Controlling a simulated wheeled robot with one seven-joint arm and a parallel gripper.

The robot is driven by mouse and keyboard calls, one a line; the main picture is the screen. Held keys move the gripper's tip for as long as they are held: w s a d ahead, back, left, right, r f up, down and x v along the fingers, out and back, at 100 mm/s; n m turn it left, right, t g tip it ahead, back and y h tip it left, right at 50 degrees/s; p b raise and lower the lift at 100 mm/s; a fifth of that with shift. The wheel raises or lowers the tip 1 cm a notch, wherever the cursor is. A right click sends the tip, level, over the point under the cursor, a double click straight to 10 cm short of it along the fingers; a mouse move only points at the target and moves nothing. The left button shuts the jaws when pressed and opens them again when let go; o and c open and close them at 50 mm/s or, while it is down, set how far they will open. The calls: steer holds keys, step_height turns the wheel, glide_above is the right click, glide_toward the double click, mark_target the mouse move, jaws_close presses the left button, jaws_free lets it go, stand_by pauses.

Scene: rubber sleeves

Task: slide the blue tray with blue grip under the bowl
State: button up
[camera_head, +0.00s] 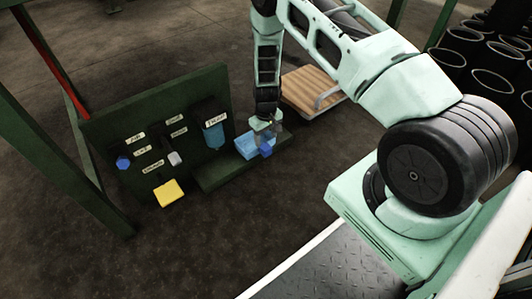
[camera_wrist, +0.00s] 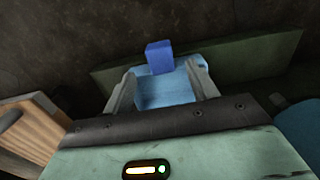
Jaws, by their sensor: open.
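The light-blue tray (camera_head: 244,147) rests on the low green ledge, beside the green panel. Its darker blue grip (camera_head: 265,151) stands at the edge on the near right side. In the wrist view the tray (camera_wrist: 165,90) lies between and beyond my fingers, and the blue grip (camera_wrist: 159,57) rises at its far edge. My gripper (camera_head: 264,130) points down over the tray; in the wrist view my gripper (camera_wrist: 160,70) is open, with its two fingers apart. Whether they touch the tray I cannot tell. I cannot make out a bowl for certain.
The green panel (camera_head: 105,127) carries labels, a dark holder with a blue container (camera_head: 214,135), a blue knob (camera_head: 123,163) and a yellow piece (camera_head: 168,193). Black sleeves (camera_head: 490,80) stand far right. The floor in front is clear.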

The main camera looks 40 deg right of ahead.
mark_target(266, 147)
step_height(266, 147, down, 6)
steer(key=b, duration=0.2)
steer(key=shift+f+b, duration=0.25)
steer(key=shift+b, duration=0.1)
